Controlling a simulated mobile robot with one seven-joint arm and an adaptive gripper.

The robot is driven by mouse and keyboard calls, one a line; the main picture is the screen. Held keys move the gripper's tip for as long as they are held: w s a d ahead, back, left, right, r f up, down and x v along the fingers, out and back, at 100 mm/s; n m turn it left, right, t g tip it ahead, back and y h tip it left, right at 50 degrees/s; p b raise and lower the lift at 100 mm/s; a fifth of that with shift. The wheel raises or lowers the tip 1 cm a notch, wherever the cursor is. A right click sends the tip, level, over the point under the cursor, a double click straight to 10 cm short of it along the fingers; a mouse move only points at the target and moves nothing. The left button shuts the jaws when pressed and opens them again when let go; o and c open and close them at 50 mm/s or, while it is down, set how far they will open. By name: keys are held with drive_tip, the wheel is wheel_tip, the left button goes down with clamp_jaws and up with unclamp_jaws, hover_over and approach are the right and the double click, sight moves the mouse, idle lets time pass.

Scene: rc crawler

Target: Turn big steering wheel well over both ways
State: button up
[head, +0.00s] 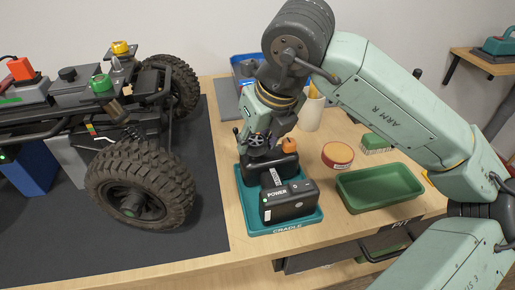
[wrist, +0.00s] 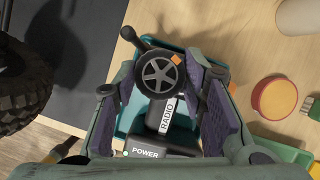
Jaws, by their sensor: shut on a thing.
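The big steering wheel (wrist: 158,75) is a dark spoked wheel on the side of the black radio (wrist: 168,115). An orange patch shows at its upper right rim in the wrist view. My gripper (wrist: 160,72) has its two purple-padded fingers on either side of the wheel and is shut on it. In the head view my gripper (head: 262,125) reaches down to the wheel (head: 257,140), partly covering it. The radio (head: 270,168) stands in the teal cradle (head: 284,228), behind the black power box (head: 289,203).
The crawler (head: 120,130) with big tyres stands left on a dark mat (head: 200,235). A green tray (head: 380,188), a round red-rimmed tub (head: 338,155), a green brush (head: 376,143) and a pale cup (head: 311,112) lie to the right. Bare wood shows in front of the cradle.

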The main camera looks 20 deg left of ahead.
drive_tip(key=shift+f+m+b, duration=0.1)
drive_tip(key=shift+m+b, duration=0.6)
drive_tip(key=shift+m, duration=0.1)
drive_tip(key=shift+h, duration=0.3)
drive_tip(key=o, duration=1.2)
drive_tip(key=shift+t, duration=0.3)
drive_tip(key=shift+c, duration=0.2)
drive_tip(key=v, duration=1.2)
